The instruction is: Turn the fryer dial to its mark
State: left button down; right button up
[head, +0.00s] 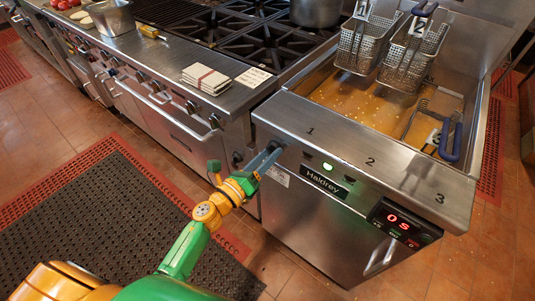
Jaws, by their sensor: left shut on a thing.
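The fryer (310,213) is a steel cabinet with the numbers 1, 2 and 3 on its top ledge, a Haldrey plate and a lit green lamp (327,166). My left gripper (271,153) is at the upper left of the fryer's front panel, shut on the fryer dial. The fingers hide most of the dial, so I cannot make out its pointer or its mark. My left arm reaches in from the bottom left. My right gripper is not in view.
A red display (401,220) on the fryer reads 0 s. Two wire baskets (412,52) hang over the oil, and a blue-handled basket (450,142) sits at the right. The range (190,120) adjoins at the left. A dark mat (110,215) covers the floor.

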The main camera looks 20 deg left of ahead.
pick_arm(q)
jog(key=n+p, duration=0.2)
jog(key=n, duration=0.9)
jog(key=n+p, duration=0.2)
jog(key=n, duration=0.8)
jog(key=shift+r+n+p, duration=0.2)
jog(key=shift+n+p, duration=0.1)
jog(key=shift+n, duration=0.1)
jog(key=n, duration=0.3)
jog(key=shift+n, duration=1.7)
jog(key=shift+c, duration=1.7)
grip_release()
jog(key=shift+p, duration=0.3)
